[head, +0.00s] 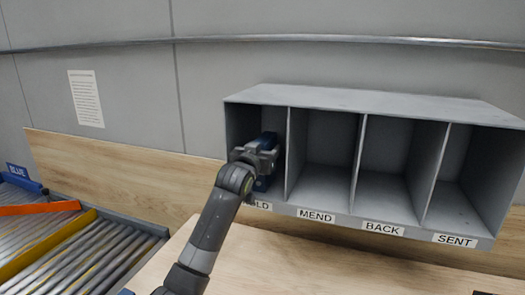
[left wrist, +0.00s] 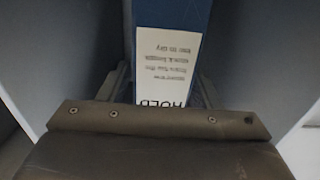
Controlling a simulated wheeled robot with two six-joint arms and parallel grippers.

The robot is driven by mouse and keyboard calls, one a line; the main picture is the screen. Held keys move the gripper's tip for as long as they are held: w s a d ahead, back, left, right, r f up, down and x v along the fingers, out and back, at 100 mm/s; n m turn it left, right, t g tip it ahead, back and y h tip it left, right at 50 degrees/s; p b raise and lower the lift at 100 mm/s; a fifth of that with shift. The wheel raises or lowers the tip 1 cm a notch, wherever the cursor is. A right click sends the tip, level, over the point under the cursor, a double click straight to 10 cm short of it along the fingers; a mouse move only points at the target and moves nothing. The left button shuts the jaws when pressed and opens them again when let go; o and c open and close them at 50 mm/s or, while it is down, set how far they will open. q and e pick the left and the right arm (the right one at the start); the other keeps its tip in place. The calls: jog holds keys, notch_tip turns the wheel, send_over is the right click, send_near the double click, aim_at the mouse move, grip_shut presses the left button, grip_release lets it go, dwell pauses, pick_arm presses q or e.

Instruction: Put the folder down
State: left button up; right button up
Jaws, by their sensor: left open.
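The blue folder (head: 268,137) stands in the leftmost compartment of the grey sorter (head: 375,101). That compartment's label is partly covered by my arm, with "LD" showing. In the left wrist view the folder (left wrist: 167,14) runs away from me and carries a white label (left wrist: 167,65) with "HOLD" at its near end. My left gripper (head: 262,158) is at the mouth of this compartment. Its fingers are open, one on each side of the folder, with gaps visible. The folder's far end and base are hidden. My right gripper is not in view.
The compartments marked MEND (head: 316,216), BACK (head: 382,228) and SENT (head: 455,239) look empty. Thin dividers stand close to my gripper. A wooden table (head: 300,262) lies below. A roller conveyor (head: 75,255) with orange and yellow straps and a BLUE sign is at left.

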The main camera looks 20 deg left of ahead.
pick_arm(q)
jog(key=shift+r, duration=0.25)
jog(key=s+p, duration=0.6)
jog(key=s, duration=0.6)
jog(key=shift+a, duration=0.2)
jog(key=shift+f, duration=0.2)
